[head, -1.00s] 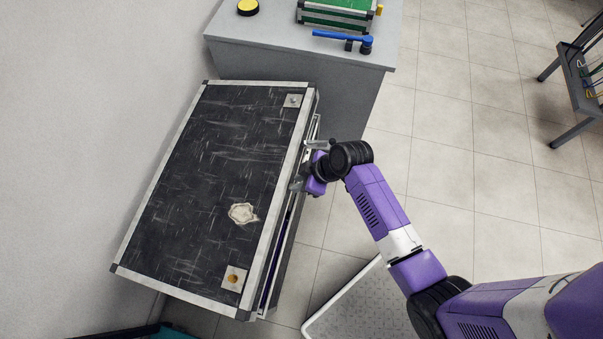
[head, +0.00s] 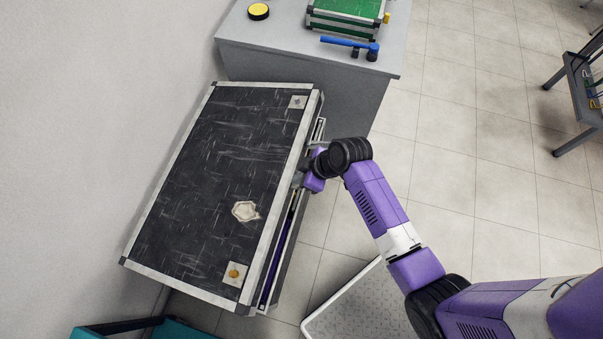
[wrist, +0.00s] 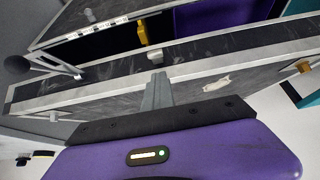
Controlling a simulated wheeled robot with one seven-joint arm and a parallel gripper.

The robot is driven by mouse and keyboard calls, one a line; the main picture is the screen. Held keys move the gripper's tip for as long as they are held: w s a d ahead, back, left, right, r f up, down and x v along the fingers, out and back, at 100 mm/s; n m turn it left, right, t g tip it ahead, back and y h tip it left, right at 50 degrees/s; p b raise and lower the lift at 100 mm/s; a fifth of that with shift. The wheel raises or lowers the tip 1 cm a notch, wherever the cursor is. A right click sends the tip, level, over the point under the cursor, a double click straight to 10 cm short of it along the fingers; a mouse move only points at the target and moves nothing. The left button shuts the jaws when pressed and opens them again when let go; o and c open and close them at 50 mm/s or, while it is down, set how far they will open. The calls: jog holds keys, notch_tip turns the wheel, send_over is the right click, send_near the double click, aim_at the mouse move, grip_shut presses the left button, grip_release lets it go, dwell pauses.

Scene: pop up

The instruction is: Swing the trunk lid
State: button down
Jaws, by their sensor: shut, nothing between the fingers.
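The trunk's black scuffed lid (head: 215,170) with silver edging fills the left of the head view. A narrow gap along its right edge shows a purple interior (head: 272,275). In the wrist view the lid (wrist: 190,88) stands a little open, with the purple lining (wrist: 225,14) and a yellow part (wrist: 142,32) visible inside. My gripper (head: 304,177) is at the middle of the lid's right edge. In the wrist view its closed fingers (wrist: 157,92) are at the lid's edge with nothing between them; exact contact is hard to tell.
A grey table (head: 310,58) stands beyond the trunk, with a yellow-black button (head: 258,11), a blue hammer-like tool (head: 350,46) and a green case (head: 345,14). A wall runs along the left. A teal object (head: 180,328) is at the bottom.

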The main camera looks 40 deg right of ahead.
jog(key=w+a+r+p, duration=0.1)
jog(key=w+a+r, duration=0.1)
jog(key=r, duration=0.4)
jog(key=w+a+r+p, duration=0.2)
jog(key=w+r, duration=0.1)
jog(key=r, duration=0.2)
jog(key=shift+w+r, duration=0.15)
jog(key=shift+r, duration=0.25)
dwell(0.3)
jog(key=c, duration=2.2)
grip_release()
jog(key=c, duration=1.7)
grip_release()
jog(key=shift+d, duration=0.1)
jog(key=shift+b+v, duration=0.35)
jog(key=shift+v, duration=3.55)
